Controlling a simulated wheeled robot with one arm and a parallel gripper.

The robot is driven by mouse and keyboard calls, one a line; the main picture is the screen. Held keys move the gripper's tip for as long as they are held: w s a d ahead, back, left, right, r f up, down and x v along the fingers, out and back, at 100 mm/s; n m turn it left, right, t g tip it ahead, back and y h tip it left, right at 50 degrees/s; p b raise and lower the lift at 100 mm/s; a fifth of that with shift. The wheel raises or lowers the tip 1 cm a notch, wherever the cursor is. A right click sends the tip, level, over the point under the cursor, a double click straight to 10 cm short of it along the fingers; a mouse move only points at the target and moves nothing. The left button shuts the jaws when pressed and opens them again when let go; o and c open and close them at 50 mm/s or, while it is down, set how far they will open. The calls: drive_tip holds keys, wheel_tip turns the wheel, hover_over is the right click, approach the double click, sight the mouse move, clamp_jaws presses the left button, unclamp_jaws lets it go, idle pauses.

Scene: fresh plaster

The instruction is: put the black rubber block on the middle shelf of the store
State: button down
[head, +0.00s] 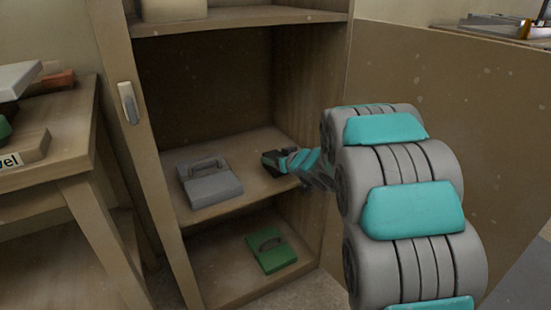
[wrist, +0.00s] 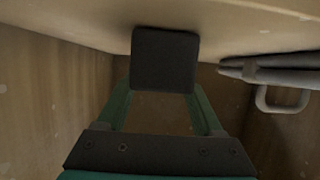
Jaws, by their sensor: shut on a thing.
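The black rubber block (wrist: 165,60) is held between the two green fingers of my gripper (wrist: 162,92) in the wrist view. In the head view my gripper (head: 280,160) is inside the store's middle compartment, over the right part of the middle shelf (head: 235,202). The block shows there only as a small dark shape (head: 269,162) at the gripper's tip. It is close to the shelf board, but I cannot tell whether it touches. The store (head: 122,95) stands open.
A grey float with a handle (head: 210,185) lies on the middle shelf, left of my gripper; it also shows in the wrist view (wrist: 280,76). A green float (head: 270,252) lies on the bottom shelf. The open door (head: 450,120) stands at right, a wooden bench (head: 60,150) at left.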

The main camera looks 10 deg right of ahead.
drive_tip(key=shift+c, duration=0.2)
unclamp_jaws()
drive_tip(key=shift+r, duration=0.15)
drive_tip(key=s+d+r+m+g+h+p, duration=0.1)
drive_tip(key=s+d+m+g+h, duration=0.25)
drive_tip(key=s, duration=0.85)
drive_tip(key=s+d+r+g+h, duration=0.15)
drive_tip(key=s+d+h, duration=0.4)
drive_tip(key=s, duration=0.75)
drive_tip(key=s+a+f+g+y, duration=0.1)
drive_tip(key=s+a+g, duration=0.2)
drive_tip(key=s, duration=0.6)
drive_tip(key=s+a+f+g+y, duration=0.1)
drive_tip(key=s+a+g+y, duration=0.1)
drive_tip(key=s, duration=0.8)
drive_tip(key=s+a+f+g+y, duration=0.1)
drive_tip(key=s+a+g, duration=0.3)
drive_tip(key=s, duration=0.5)
drive_tip(key=shift+s+a+g+y, duration=0.25)
drive_tip(key=shift+a+g+y, duration=0.05)
drive_tip(key=shift+a+y, duration=0.1)
drive_tip(key=shift+d, duration=0.1)
